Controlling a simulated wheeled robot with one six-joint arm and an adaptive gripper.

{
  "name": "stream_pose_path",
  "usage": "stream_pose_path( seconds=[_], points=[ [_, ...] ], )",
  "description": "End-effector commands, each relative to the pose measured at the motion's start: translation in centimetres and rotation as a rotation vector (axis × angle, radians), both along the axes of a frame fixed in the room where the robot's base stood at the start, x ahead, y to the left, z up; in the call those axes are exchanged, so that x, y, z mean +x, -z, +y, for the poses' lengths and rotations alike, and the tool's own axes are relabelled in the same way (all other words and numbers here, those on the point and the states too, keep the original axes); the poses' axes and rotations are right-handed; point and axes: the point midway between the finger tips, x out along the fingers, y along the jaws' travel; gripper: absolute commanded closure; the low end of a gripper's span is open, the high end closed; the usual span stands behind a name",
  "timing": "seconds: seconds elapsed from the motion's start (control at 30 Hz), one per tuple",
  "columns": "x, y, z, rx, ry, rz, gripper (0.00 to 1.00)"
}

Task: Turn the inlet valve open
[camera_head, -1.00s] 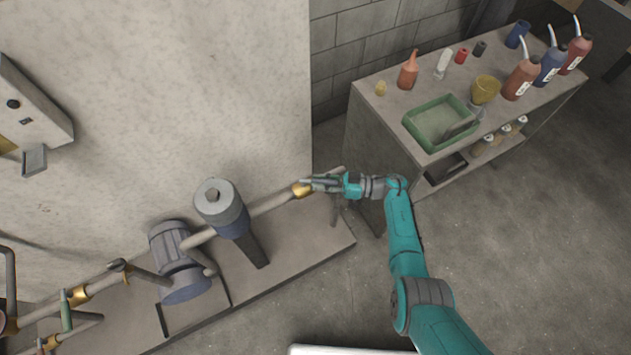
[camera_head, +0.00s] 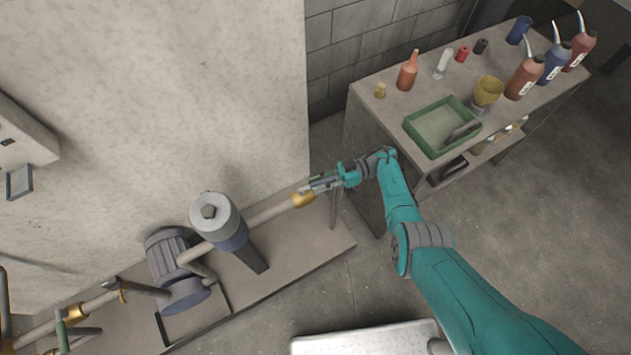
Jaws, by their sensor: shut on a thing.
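The inlet valve is a brass fitting (camera_head: 303,199) on the grey pipe (camera_head: 268,213), at the right end of the pump line. My gripper (camera_head: 318,185) is at this valve, just above and right of the brass body. Its fingers are shut on what appears to be the valve's handle. The handle is mostly hidden by the fingers, so its exact angle cannot be told.
Left of the valve stand a grey-topped cylinder (camera_head: 217,216) and a ribbed motor (camera_head: 170,258) on a concrete plinth. A green-handled part (camera_head: 62,331) sits at lower left. A workbench (camera_head: 385,121) with a green tray (camera_head: 409,128) and bottles stands at right.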

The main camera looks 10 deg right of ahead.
Motion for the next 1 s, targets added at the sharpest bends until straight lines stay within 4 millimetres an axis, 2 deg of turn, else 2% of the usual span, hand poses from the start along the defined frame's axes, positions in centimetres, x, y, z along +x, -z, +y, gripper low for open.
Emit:
stream_pose_path(
  seconds=[0.23, 0.27, 0.33, 0.37, 0.77, 1.0],
  points=[
    [0.1, 0.0, 0.1, -0.001, 0.002, -0.001, 1.00],
    [0.1, 0.0, 0.1, -0.001, 0.002, -0.001, 0.73],
    [0.1, 0.0, 0.1, -0.001, 0.001, -0.001, 0.56],
    [0.1, 0.0, 0.1, -0.001, 0.001, -0.001, 0.53],
    [0.1, -0.2, 0.1, -0.001, 0.001, -0.001, 0.53],
    [0.1, -1.9, 0.1, -0.001, 0.002, -0.003, 0.53]
  ],
)
